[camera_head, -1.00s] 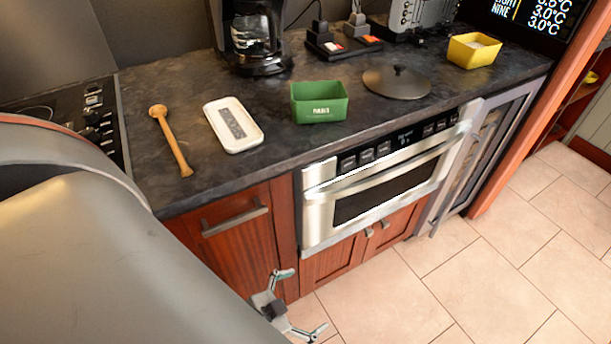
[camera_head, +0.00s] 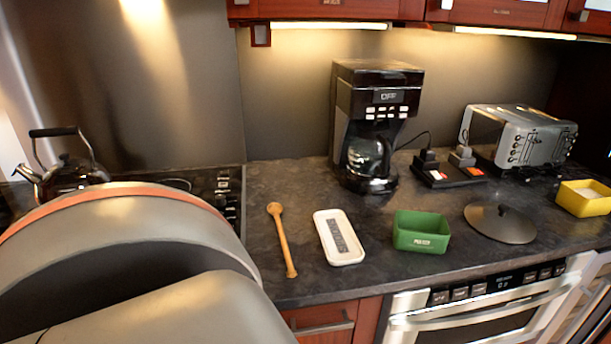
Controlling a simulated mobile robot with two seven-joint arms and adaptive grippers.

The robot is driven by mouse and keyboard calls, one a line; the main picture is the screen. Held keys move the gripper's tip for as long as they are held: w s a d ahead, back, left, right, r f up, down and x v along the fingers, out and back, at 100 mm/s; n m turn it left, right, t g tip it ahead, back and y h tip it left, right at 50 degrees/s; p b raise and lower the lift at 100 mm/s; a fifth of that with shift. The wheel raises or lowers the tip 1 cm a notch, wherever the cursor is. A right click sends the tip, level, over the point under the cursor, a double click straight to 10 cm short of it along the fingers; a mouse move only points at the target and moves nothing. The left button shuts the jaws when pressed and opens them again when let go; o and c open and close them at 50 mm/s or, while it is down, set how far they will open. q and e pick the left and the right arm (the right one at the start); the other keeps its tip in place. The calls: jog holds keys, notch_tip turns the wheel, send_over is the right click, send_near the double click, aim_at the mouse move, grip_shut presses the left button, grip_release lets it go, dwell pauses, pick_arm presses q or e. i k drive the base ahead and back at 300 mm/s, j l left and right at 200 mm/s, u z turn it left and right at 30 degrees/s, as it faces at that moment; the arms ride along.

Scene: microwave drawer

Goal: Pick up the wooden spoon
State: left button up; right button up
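The wooden spoon (camera_head: 282,240) lies on the dark countertop, left of a white rectangular dish. Its round head points to the back and its handle end towards the front edge. Nothing touches it. My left arm fills the lower left of the head view, to the left of the spoon, and its gripper is out of view. My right gripper is not in view.
Beside the spoon are the white dish (camera_head: 339,238), a green box (camera_head: 421,232) and a dark lid (camera_head: 500,223). A coffee maker (camera_head: 375,120), toaster (camera_head: 522,138) and yellow box (camera_head: 585,197) stand farther right. A kettle (camera_head: 68,178) stands at left.

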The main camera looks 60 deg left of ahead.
aim_at(274, 209)
jog(key=k+l+u, duration=0.15)
jog(key=k+l, duration=0.15)
jog(key=k, duration=0.2)
jog(key=u, duration=1.6)
